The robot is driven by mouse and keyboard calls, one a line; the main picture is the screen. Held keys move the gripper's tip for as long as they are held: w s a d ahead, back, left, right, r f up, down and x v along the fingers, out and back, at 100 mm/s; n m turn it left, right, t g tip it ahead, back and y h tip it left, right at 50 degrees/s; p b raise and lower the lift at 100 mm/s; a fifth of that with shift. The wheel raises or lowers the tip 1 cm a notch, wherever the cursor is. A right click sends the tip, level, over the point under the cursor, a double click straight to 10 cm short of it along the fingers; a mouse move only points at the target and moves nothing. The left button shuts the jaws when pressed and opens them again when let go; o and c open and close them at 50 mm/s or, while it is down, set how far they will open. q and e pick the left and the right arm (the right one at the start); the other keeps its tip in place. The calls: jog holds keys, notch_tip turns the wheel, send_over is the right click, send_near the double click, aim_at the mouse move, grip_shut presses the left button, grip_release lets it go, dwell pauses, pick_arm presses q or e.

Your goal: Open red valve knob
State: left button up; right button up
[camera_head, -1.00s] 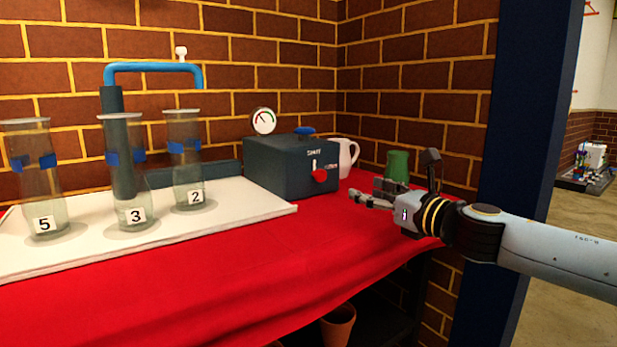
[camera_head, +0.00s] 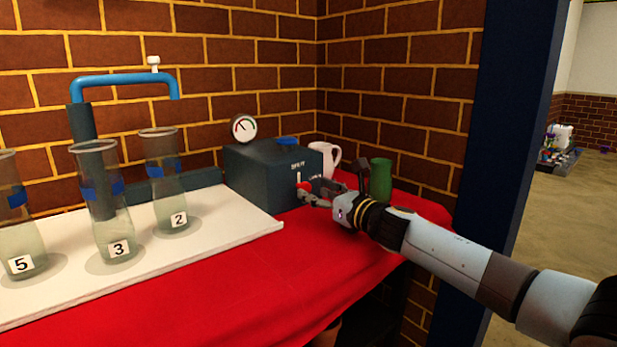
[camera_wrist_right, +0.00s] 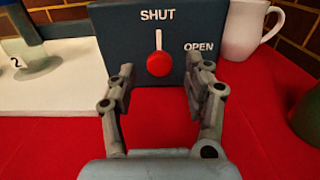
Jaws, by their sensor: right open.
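The red valve knob (camera_wrist_right: 158,64) is on the front face of a dark blue-grey box (camera_head: 262,176). In the right wrist view its white pointer stands straight up toward the word SHUT, and OPEN is printed to the right. The knob shows in the head view (camera_head: 304,186), partly covered by my gripper. My right gripper (camera_head: 318,192) is open in front of the box. In the right wrist view its two fingers (camera_wrist_right: 158,82) stand to the left and right of the knob, apart from it. My left gripper is not in view.
A white mug (camera_head: 324,158) and a green cup (camera_head: 380,181) stand right of the box, the cup close behind my right gripper. Glass vases (camera_head: 168,190) stand on a white board (camera_head: 240,226) at left. A pressure gauge (camera_head: 244,127) sits by the box. Red cloth in front is clear.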

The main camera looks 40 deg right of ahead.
aim_at(307, 188)
jog(key=shift+w+a+f, duration=0.15)
jog(key=shift+w, duration=1.55)
grip_shut()
